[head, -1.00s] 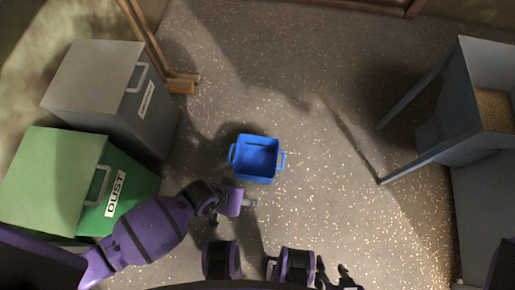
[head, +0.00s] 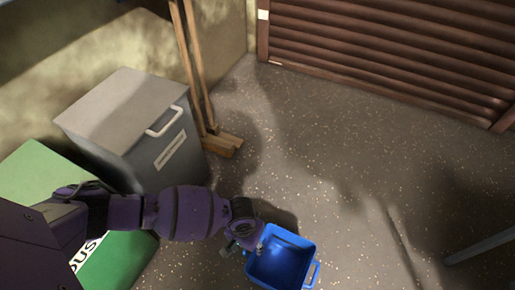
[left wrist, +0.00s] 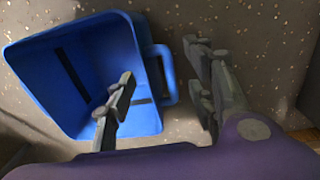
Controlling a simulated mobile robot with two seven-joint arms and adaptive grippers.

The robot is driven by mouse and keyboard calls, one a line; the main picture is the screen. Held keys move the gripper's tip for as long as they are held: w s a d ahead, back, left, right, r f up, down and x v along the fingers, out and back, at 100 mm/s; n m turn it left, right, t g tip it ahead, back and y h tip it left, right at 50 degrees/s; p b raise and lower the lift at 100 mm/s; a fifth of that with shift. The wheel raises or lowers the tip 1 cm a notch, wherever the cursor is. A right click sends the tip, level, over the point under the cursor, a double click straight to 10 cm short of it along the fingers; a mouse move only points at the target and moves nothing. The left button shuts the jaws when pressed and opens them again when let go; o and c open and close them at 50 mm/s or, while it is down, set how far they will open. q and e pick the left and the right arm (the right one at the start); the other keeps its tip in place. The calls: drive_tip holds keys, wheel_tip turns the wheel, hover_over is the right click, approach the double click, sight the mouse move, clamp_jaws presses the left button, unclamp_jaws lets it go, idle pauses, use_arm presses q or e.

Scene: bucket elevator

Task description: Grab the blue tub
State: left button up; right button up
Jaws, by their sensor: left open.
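The blue tub (head: 283,262) stands on the floor at the bottom middle of the head view, empty, with a handle at its right side. It fills the upper left of the left wrist view (left wrist: 62,75), where a side handle (left wrist: 163,75) shows. My left gripper (head: 246,246) is at the tub's left side in the head view. In the left wrist view the left gripper (left wrist: 162,62) is open, with one finger over the tub's inside and the other outside, the handle between them. I cannot tell whether either finger touches it. My right gripper is out of view.
A grey bin (head: 135,120) and a green dust bin (head: 35,180) stand at the left. Wooden poles (head: 196,75) on a wooden foot stand by the wall. A brown slatted shutter (head: 400,55) closes the back. The floor right of the tub is mostly clear.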

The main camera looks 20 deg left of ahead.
use_arm(q)
drive_tip(key=f+b, duration=0.1)
drive_tip(key=f, duration=0.1)
drive_tip(key=f+b, duration=0.1)
drive_tip(key=shift+w+d+f, duration=0.2)
drive_tip(key=shift+w+f, duration=0.2)
drive_tip(key=c, duration=1.1)
clamp_jaws()
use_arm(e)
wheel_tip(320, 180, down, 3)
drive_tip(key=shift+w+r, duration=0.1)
